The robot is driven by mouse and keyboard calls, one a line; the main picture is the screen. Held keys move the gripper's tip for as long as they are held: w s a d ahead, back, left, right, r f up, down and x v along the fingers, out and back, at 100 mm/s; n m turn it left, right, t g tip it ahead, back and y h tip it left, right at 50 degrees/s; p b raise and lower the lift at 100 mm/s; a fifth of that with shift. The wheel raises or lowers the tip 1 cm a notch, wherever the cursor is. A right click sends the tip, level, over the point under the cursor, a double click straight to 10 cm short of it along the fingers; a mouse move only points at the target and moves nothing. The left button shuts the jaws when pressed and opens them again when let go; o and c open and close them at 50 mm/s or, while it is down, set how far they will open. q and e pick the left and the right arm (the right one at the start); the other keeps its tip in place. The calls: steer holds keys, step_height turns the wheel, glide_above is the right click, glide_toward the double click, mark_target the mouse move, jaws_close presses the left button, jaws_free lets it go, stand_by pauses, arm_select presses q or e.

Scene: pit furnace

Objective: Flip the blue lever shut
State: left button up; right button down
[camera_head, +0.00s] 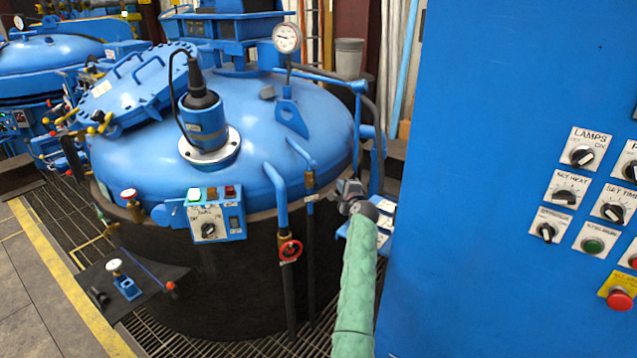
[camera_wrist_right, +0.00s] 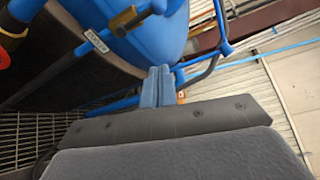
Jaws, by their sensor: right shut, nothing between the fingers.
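My right gripper (camera_head: 347,187) is at the right side of the big blue-lidded furnace, at the end of my green-sleeved arm. Its two fingers show pressed together in the wrist view (camera_wrist_right: 160,86), with nothing between them. A blue pipe with a brass valve (camera_head: 309,179) and a hanging tag stands just left of the gripper. The brass valve also shows in the wrist view (camera_wrist_right: 126,18). A thin blue bar (camera_wrist_right: 208,62) passes behind the fingers; whether they touch it is unclear. I cannot tell which blue part is the lever. My left gripper is out of view.
A large blue control cabinet (camera_head: 480,180) fills the right side, close to my arm. A red handwheel (camera_head: 290,250) and a small control box (camera_head: 215,215) sit on the furnace front. A gauge (camera_head: 286,38) rises above the lid. Grating floor lies below.

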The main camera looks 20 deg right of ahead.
mark_target(314, 175)
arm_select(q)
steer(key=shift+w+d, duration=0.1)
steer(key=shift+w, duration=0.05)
arm_select(e)
steer(key=shift+d+r+m, duration=0.1)
steer(key=shift+d+m, duration=0.15)
steer(key=shift+m, duration=0.45)
steer(key=shift+a, duration=0.15)
